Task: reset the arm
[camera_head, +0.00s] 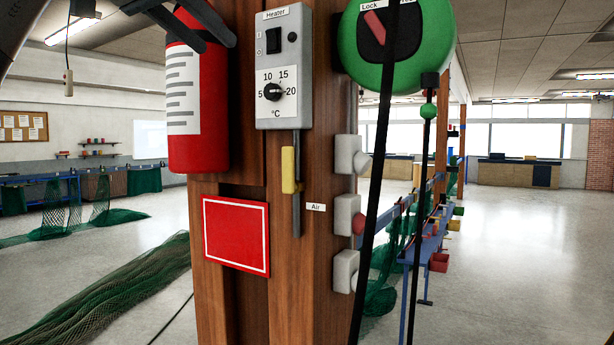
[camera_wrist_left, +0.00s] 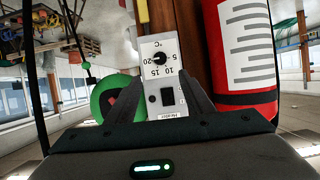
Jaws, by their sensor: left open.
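My left gripper (camera_head: 218,44) comes in at the top left of the head view, in front of the top of a red fire extinguisher (camera_head: 199,110). Its dark fingers are apart with nothing between them. In the left wrist view the gripper (camera_wrist_left: 162,72) points towards the grey heater control box (camera_wrist_left: 160,47), which appears upside down between the fingers. I cannot tell how far the fingertips are from the box. The heater box (camera_head: 283,65) is on the wooden post (camera_head: 330,250), with a switch and a dial. My right gripper is not in view.
A green round reel (camera_head: 438,45) with a black strap hangs right of the heater. A yellow-handled lever (camera_head: 289,170), grey air fittings (camera_head: 347,217) and a red panel (camera_head: 236,235) are on the post. Green netting (camera_head: 120,290) lies on the floor at left. The right floor is clear.

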